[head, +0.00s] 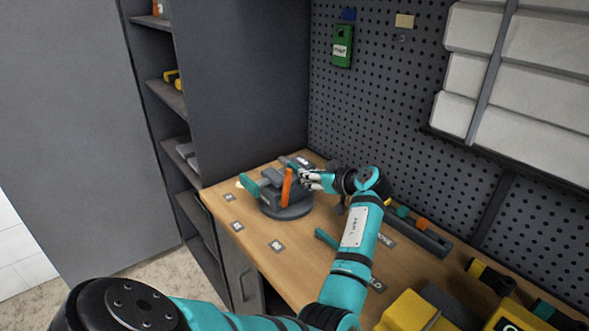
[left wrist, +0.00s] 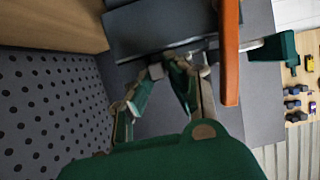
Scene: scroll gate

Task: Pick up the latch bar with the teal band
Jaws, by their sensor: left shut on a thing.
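A dark grey vise-like device (head: 284,208) with an orange lever (head: 287,187) and teal end parts stands at the back of the bench. My left gripper (head: 309,180) is at its right side, shut on a small grey part beside the body. In the left wrist view the fingertips (left wrist: 170,62) close below the dark body (left wrist: 160,28), left of the orange lever (left wrist: 229,50). The fingers hide most of the held part; I see no clear teal band on it. A teal-topped piece (head: 403,212) sits in a grey rack. I cannot tell which piece is the latch bar.
The grey rack (head: 432,241), with yellow and orange pieces too, lies along the pegboard (head: 390,100). A teal-handled tool (head: 325,238) lies beside my arm. Yellow items (head: 408,312) crowd the near right. The bench (head: 305,262) is clear at front left, with small labels.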

